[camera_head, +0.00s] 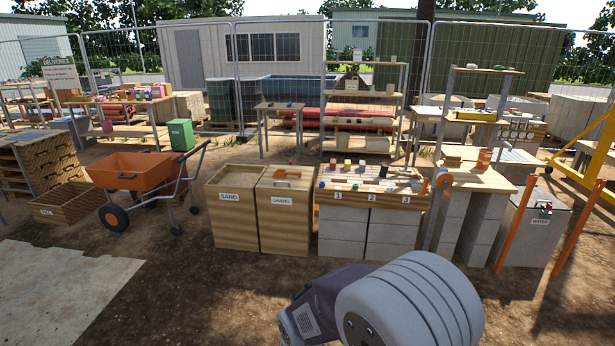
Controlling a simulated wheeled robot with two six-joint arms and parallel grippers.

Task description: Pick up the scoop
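A small orange object with a handle-like shape (287,174) lies on top of the wooden box labelled GRAVEL (284,220). It may be the scoop, but it is too small to tell from a lid handle. The box labelled SAND (231,216) stands beside it on the left, with a plain top. Neither of my grippers shows; only a thick part of my own arm is in view at the bottom right of centre.
A workbench (327,196) with numbered bays and small blocks stands right of the boxes. An orange wheelbarrow (143,171) stands left. A WATER container (535,225) and orange posts are at the right. Bare dirt lies in front.

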